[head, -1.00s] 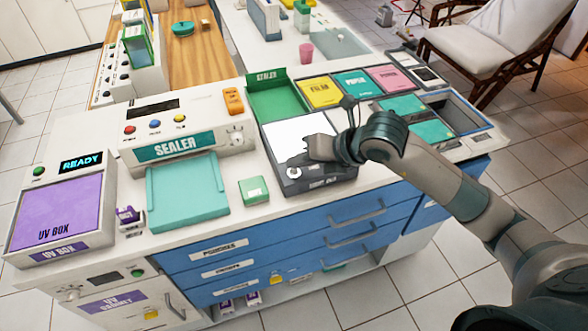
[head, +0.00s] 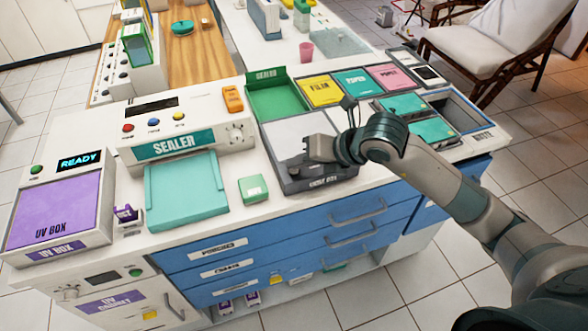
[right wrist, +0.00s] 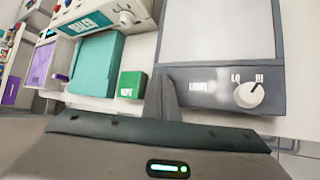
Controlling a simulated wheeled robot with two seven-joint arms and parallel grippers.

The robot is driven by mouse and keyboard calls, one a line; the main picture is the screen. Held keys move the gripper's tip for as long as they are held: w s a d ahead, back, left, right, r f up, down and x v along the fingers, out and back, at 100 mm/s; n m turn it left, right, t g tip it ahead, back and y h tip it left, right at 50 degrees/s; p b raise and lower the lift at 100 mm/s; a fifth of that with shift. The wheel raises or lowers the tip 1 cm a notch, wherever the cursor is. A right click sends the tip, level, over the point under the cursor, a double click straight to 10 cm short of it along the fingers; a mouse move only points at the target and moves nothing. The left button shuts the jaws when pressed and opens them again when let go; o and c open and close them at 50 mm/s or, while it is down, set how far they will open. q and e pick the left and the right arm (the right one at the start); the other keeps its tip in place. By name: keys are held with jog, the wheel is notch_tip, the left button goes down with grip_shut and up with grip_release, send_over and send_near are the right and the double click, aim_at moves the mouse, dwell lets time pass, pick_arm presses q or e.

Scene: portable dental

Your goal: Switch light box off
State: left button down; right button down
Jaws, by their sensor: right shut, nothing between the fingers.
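The light box (head: 318,183) is a dark-framed panel on the counter's front edge. Its screen (head: 283,132) is dull grey in the head view. In the right wrist view the screen (right wrist: 215,30) is pale grey, and a round knob (right wrist: 249,94) with LO and HI marks sits on the frame. My right gripper (head: 310,149) is shut and empty over the light box, covering part of it. In the right wrist view my gripper's dark finger (right wrist: 160,88) shows left of the knob, apart from it. My left gripper is not in view.
Left of the light box are a small green box (head: 253,188), the sealer (head: 188,142) with its teal tray, and the purple UV box (head: 52,212). A green tray (head: 277,98) and coloured bins (head: 320,91) stand behind. Blue drawers (head: 290,246) are below.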

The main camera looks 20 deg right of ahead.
jog(key=shift+r, duration=0.1)
dwell(0.3)
jog(key=shift+r, duration=0.35)
notch_tip(320, 180, up, 6)
jog(key=p, duration=0.4)
dwell(0.6)
dwell(0.4)
